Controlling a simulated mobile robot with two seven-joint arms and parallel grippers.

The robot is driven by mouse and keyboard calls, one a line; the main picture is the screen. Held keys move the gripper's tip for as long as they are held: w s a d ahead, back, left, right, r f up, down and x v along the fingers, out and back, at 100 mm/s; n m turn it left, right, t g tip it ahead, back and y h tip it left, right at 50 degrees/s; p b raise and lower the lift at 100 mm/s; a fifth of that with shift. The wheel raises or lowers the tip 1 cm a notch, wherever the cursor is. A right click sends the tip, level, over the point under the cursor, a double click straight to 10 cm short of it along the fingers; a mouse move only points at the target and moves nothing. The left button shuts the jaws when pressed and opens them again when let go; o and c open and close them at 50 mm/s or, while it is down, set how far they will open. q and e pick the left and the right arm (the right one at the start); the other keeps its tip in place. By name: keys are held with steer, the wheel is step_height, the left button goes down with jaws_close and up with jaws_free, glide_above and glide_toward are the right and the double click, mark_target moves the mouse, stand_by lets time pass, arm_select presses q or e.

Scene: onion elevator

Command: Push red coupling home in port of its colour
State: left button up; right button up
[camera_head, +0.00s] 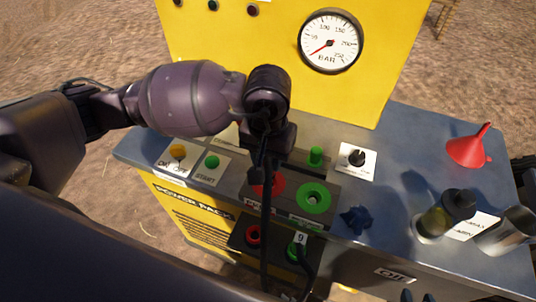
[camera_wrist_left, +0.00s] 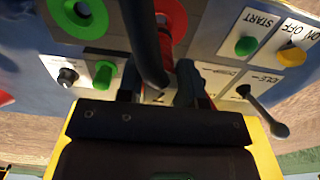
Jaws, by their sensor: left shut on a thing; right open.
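My left gripper (camera_head: 263,172) is over the red ring port (camera_head: 277,184) on the grey block, partly covering it. In the left wrist view its jaws (camera_wrist_left: 160,92) are shut on the red coupling (camera_wrist_left: 166,46), which lines up with the red ring port (camera_wrist_left: 178,12). The coupling's end meets or overlaps the ring; how deep it sits is hidden. A black hose (camera_head: 265,235) hangs from the gripper and crosses in front of the coupling in the wrist view (camera_wrist_left: 143,40).
The green ring port (camera_head: 313,198) lies just right of the red one. Below are a red socket (camera_head: 253,235) and a green coupling (camera_head: 295,250) with a tag and hose.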

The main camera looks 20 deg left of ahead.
stand_by(0.3)
arm_select(q)
steer(key=shift+f+b, duration=0.1)
steer(key=shift+b, duration=0.25)
stand_by(0.5)
steer(key=shift+f, duration=0.15)
steer(key=shift+f+b, duration=0.35)
steer(key=shift+b, duration=0.2)
stand_by(0.3)
stand_by(0.4)
